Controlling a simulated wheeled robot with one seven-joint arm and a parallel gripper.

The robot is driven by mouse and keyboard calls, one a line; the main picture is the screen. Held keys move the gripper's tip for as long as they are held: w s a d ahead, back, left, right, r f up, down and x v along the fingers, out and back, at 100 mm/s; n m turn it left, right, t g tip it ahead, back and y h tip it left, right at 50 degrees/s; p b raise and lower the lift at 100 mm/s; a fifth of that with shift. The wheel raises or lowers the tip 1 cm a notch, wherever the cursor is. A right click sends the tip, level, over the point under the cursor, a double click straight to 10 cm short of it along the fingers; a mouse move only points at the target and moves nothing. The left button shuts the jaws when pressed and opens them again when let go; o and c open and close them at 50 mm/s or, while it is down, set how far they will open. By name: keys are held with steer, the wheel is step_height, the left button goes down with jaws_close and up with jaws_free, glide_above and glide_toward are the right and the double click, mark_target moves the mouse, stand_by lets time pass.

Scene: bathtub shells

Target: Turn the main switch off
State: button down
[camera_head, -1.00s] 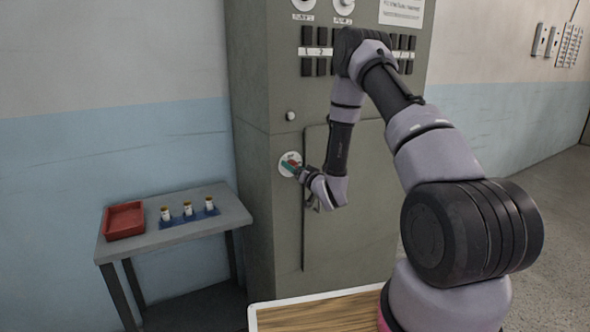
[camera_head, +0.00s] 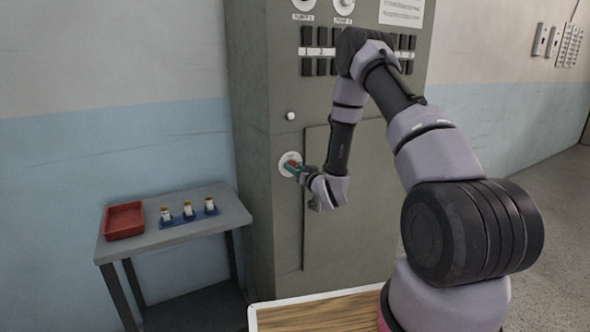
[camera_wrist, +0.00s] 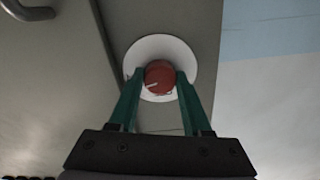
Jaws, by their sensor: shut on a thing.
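The main switch is a red round knob (camera_wrist: 159,77) on a white disc (camera_wrist: 180,54) in the wrist view. A pale line on the knob runs at a slant. In the head view the white disc (camera_head: 285,159) sits low on the front of the grey-green cabinet (camera_head: 262,200), and the knob is mostly hidden by my gripper. My gripper (camera_wrist: 159,85) has green fingers on both sides of the knob and is shut on it. It also shows in the head view (camera_head: 292,168).
A grey side table (camera_head: 180,232) at left carries a red tray (camera_head: 124,220) and several small bottles (camera_head: 188,208) on a blue rack. A white button (camera_head: 290,115) and black switches (camera_head: 307,67) are above on the cabinet. A wooden-topped surface (camera_head: 320,314) is in front.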

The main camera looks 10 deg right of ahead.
steer(key=shift+n, duration=7.7)
steer(key=shift+d, duration=0.1)
steer(key=shift+c, duration=1.7)
jaws_free()
steer(key=shift+s, duration=0.1)
steer(key=v, duration=1)
steer(key=shift+s, duration=0.3)
